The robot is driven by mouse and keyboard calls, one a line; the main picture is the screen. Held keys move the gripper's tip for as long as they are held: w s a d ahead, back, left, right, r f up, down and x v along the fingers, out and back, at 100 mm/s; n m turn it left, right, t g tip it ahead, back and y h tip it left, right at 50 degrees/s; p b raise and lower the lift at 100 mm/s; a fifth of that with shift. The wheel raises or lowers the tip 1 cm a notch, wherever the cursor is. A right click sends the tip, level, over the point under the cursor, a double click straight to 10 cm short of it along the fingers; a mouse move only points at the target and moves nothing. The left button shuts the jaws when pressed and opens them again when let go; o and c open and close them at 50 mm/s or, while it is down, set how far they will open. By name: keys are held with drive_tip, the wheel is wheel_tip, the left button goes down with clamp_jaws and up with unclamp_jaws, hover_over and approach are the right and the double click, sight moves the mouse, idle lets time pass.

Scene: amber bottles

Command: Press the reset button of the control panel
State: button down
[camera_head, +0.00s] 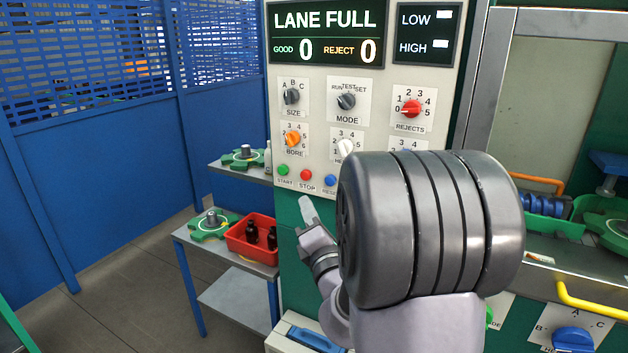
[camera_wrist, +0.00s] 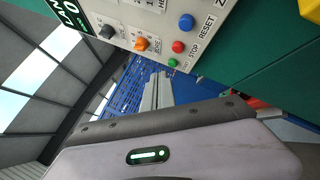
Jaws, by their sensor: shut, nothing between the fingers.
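The control panel (camera_head: 325,115) is a pale upright board with a "LANE FULL" display, several knobs and a bottom row of buttons. The blue reset button (camera_head: 330,181) is right of the red stop button (camera_head: 306,174) and green start button (camera_head: 283,169). In the wrist view the reset button (camera_wrist: 186,22) sits beside its RESET label, near the top. My gripper (camera_head: 306,203) is shut and empty, just below the button row in the head view. In the wrist view its fingers (camera_wrist: 158,82) point up, left of the start button and apart from the buttons. My arm hides the panel's lower right.
A red crate (camera_head: 236,248) with dark bottles stands on a side table left of the panel. A green fixture (camera_head: 243,156) rests on a shelf above. A machine opening with blue rollers (camera_head: 545,205) and a yellow handle (camera_head: 590,303) is at right. Blue mesh fencing (camera_head: 90,60) stands left.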

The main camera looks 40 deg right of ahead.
sight(330, 181)
drive_tip(key=shift+s, duration=0.1)
drive_tip(key=shift+w+d+p, duration=0.2)
drive_tip(key=shift+w+d, duration=0.4)
drive_tip(key=shift+d, duration=0.75)
drive_tip(key=shift+w+d+p, duration=0.15)
drive_tip(key=shift+w+d, duration=0.4)
drive_tip(key=shift+d, duration=0.75)
drive_tip(key=shift+w+d+p, duration=0.2)
drive_tip(key=shift+w+d, duration=0.4)
drive_tip(key=shift+d, duration=0.75)
drive_tip(key=shift+w+d+p, duration=0.15)
drive_tip(key=shift+d+p, duration=0.15)
drive_tip(key=shift+d, duration=0.1)
drive_tip(key=shift+w+d, duration=0.2)
drive_tip(key=shift+d, duration=0.2)
drive_tip(key=shift+a, duration=0.1)
drive_tip(key=shift+s+a, duration=0.35)
drive_tip(key=shift+a, duration=0.35)
